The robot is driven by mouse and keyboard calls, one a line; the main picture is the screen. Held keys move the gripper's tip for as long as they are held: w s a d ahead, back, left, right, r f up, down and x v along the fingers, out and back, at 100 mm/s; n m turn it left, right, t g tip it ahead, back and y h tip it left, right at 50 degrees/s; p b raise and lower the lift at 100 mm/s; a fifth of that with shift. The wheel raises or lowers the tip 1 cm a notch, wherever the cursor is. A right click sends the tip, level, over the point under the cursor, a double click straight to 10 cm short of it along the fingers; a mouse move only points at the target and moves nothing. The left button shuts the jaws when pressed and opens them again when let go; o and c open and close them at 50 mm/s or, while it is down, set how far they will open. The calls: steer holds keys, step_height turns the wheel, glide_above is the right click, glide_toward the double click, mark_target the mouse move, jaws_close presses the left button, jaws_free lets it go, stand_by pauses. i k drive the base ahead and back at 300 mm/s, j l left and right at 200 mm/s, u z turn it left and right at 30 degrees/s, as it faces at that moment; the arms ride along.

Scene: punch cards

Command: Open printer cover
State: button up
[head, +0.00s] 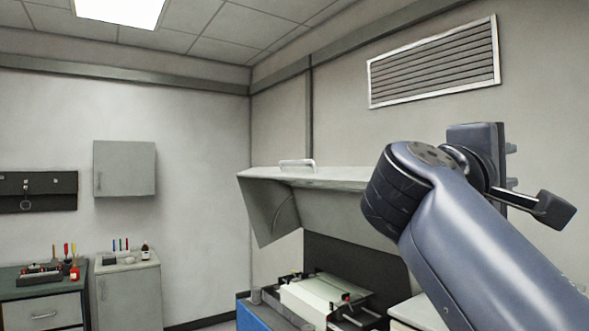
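The printer cover (330,180) is a pale grey hood with a bar handle (297,163) on its top. It stands raised and tilted above the printer, showing its underside. The printer (268,312) has a blue front side. Its inside shows below the cover, with a pale flat bed (325,291) and dark rails. My arm crosses the right side of the view, in front of part of the cover. My gripper (545,205) is at its end, turned to the right, apart from the handle. Its fingers are partly hidden, so I cannot tell open from shut.
At the left, a dark-topped drawer cabinet (45,312) and a grey cabinet (130,295) hold small tools and bottles. A grey wall box (124,168) and a dark tool board (38,192) hang above. A vent (433,62) is high on the right wall.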

mark_target(279, 201)
steer(key=i+j, duration=1.95)
steer(key=i, duration=0.2)
